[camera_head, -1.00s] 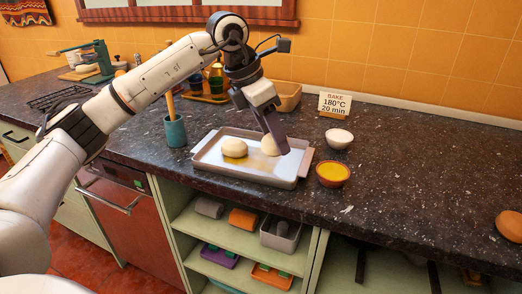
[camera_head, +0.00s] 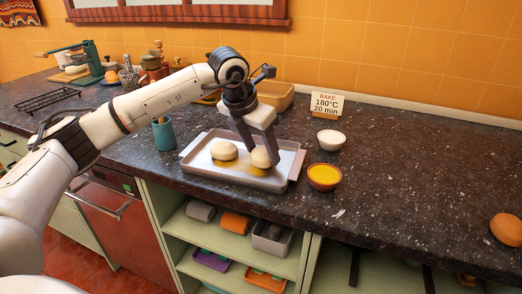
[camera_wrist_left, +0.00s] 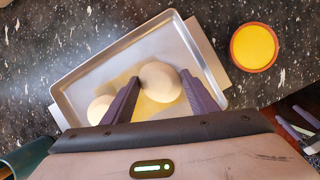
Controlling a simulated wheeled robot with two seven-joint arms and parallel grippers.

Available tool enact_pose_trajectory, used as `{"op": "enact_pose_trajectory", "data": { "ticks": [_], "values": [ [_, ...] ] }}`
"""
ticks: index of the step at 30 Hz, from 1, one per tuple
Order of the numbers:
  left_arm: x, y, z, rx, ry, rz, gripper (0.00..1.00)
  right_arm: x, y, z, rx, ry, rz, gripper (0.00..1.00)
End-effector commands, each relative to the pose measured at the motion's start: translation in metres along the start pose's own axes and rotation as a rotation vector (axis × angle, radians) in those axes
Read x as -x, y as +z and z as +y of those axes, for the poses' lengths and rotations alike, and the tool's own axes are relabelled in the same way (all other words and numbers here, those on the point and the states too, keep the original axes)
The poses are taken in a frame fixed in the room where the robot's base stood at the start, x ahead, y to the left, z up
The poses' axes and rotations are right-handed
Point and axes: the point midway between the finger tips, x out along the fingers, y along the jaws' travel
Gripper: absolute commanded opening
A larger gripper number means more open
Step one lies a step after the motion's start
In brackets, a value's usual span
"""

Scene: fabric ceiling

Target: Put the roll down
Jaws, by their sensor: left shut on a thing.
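The pale round roll (camera_head: 261,157) is between the two dark fingers of my left gripper (camera_head: 262,154), which is shut on it. In the left wrist view the held roll (camera_wrist_left: 159,80) sits between the fingertips, over the tray's white floor and a yellow patch. It is at or very near the tray's surface; I cannot tell if it touches. A second pale roll (camera_head: 224,150) rests in the grey metal tray (camera_head: 202,170) to the left, with yellow around its base.
An orange bowl of yellow liquid (camera_head: 323,176) and a white bowl (camera_head: 331,139) stand right of the tray. A teal cup (camera_head: 163,134) stands to its left. A bake sign (camera_head: 325,104) is behind. An orange-brown round thing (camera_head: 507,228) lies far right. The right counter is mostly clear.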

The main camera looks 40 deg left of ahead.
Motion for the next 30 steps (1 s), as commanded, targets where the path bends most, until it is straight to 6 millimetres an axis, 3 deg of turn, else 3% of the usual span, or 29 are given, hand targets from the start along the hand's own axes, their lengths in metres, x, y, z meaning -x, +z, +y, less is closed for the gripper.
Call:
{"op": "enact_pose_trajectory", "data": {
  "ticks": [10,11,14,24,30],
  "values": [
    [-0.007,-0.003,0.0,-0.001,0.0,-0.001,0.31,-0.001,0.002,-0.001,0.0,-0.002,-0.001,0.69],
    [-0.006,-0.003,0.0,-0.001,0.0,-0.001,0.58,0.0,0.001,-0.001,0.0,-0.002,-0.001,0.69],
    [-0.006,-0.003,0.0,-0.001,0.0,-0.001,0.72,0.0,0.001,-0.001,0.0,-0.003,-0.001,0.69],
    [-0.002,-0.002,0.0,-0.001,0.0,-0.002,0.72,0.0,0.0,-0.001,0.0,-0.002,-0.001,0.69],
    [0.028,-0.001,0.0,-0.002,0.001,-0.005,0.72,0.0,0.001,-0.001,0.0,-0.002,-0.001,0.69]
  ]
}}
